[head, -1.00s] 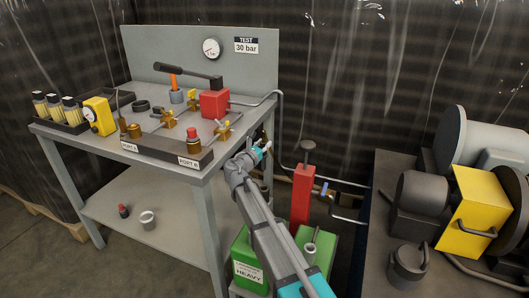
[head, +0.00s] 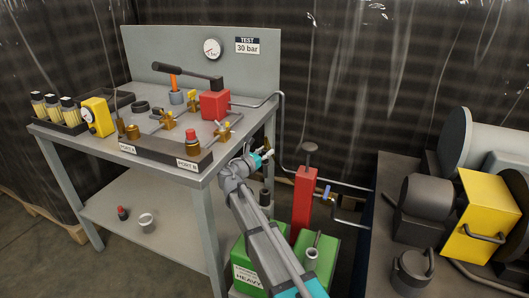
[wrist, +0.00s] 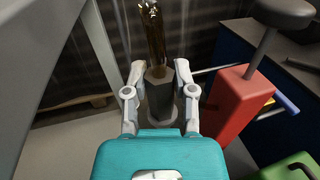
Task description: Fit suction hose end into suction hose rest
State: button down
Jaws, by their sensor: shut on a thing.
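In the wrist view my gripper (wrist: 160,78) is shut on a dark grey faceted fitting (wrist: 159,97), which I take for the suction hose end. A brown, translucent hose-like length (wrist: 153,32) rises beyond the fitting. A pale round rim (wrist: 161,124) shows around the fitting's near end; whether they touch is unclear. In the head view my gripper (head: 262,156) is beside the bench's right front corner, with the held piece mostly hidden. A small dark cylinder (head: 265,197) stands below it, and I cannot tell whether that is the suction hose rest.
The grey bench (head: 207,172) is close on the left. A red pump column (head: 303,203) stands just right of my arm, also in the wrist view (wrist: 238,105). Green containers (head: 322,262) stand low.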

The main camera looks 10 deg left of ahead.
jog(key=shift+w+a+r, duration=0.1)
jog(key=shift+w+a, duration=0.05)
jog(key=shift+a, duration=0.2)
jog(key=b, duration=0.6)
send_over(265, 177)
jog(key=shift+w+a+f, duration=0.1)
jog(key=shift+w+f, duration=0.15)
jog(key=shift+f, duration=1.2)
jog(key=shift+w+a+f, duration=0.1)
jog(key=shift+w+f, duration=0.1)
jog(key=shift+f, duration=1.25)
jog(key=shift+f+b, duration=3.5)
jog(key=shift+c, duration=1.8)
grip_release()
jog(key=shift+r, duration=0.2)
